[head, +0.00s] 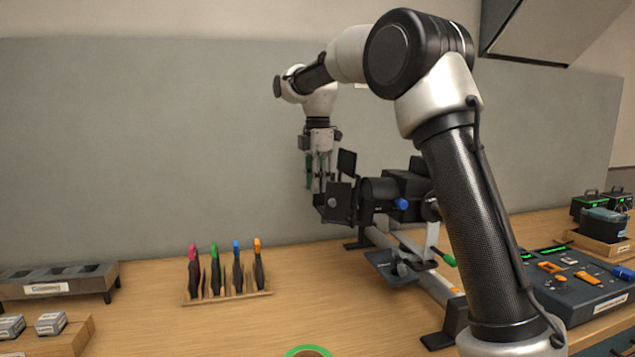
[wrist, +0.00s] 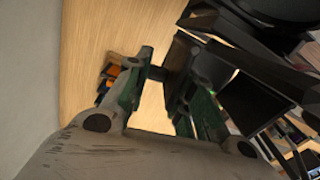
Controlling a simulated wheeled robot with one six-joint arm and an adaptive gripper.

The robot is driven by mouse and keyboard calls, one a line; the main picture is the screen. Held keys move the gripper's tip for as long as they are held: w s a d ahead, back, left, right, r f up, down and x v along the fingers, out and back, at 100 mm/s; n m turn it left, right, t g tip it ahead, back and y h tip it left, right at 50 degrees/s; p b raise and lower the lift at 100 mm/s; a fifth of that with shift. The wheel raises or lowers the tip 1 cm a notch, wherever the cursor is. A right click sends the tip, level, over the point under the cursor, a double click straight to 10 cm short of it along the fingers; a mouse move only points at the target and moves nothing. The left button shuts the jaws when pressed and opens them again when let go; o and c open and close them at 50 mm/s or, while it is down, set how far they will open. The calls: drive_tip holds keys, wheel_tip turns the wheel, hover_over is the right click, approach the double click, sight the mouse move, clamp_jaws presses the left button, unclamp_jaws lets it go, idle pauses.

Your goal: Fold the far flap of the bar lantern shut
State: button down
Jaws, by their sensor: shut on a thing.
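The bar lantern (head: 380,198) is a black stage light on a stand rail at the table's back, its front facing left. A top flap (head: 346,162) stands up and a near flap (head: 339,205) shows at its front. My gripper (head: 321,186) points down just beyond the near flap. In the wrist view, its green-padded fingers (wrist: 182,60) are closed around a small dark tab (wrist: 157,73). The tab joins a dark plate (wrist: 182,58), seemingly the far flap. In the head view the far flap is mostly hidden behind the near flap and my fingers.
A wooden rack (head: 228,296) with several coloured-tip tools stands front left of the lantern. A grey slotted stand (head: 60,282) is at far left. The grey wall (head: 160,140) is close behind my gripper. Bare table lies between rack and lantern.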

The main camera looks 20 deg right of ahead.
drive_tip(key=shift+w+r, duration=0.1)
drive_tip(key=shift+w, duration=0.1)
drive_tip(key=c, duration=2.2)
unclamp_jaws()
drive_tip(key=m, duration=0.1)
drive_tip(key=w+m, duration=0.1)
drive_tip(key=m, duration=0.2)
drive_tip(key=shift+w+d+m, duration=0.3)
drive_tip(key=shift+w+m, duration=0.05)
drive_tip(key=shift+m, duration=0.05)
drive_tip(key=m, duration=0.1)
drive_tip(key=w+d+m, duration=0.1)
drive_tip(key=m, duration=0.3)
drive_tip(key=shift+w+d+g, duration=0.2)
drive_tip(key=shift+d+g, duration=0.05)
drive_tip(key=shift+g, duration=0.15)
drive_tip(key=m, duration=0.2)
drive_tip(key=d+m, duration=0.1)
drive_tip(key=m, duration=0.1)
drive_tip(key=d+m, duration=0.1)
drive_tip(key=shift+w+m+y, duration=0.3)
drive_tip(key=shift+m, duration=0.1)
clamp_jaws()
drive_tip(key=m, duration=0.1)
drive_tip(key=d+m, duration=0.1)
drive_tip(key=m, duration=0.2)
drive_tip(key=shift+s+d+f, duration=0.2)
drive_tip(key=shift+d+f, duration=0.1)
drive_tip(key=shift+d, duration=0.05)
drive_tip(key=shift+f, duration=0.1)
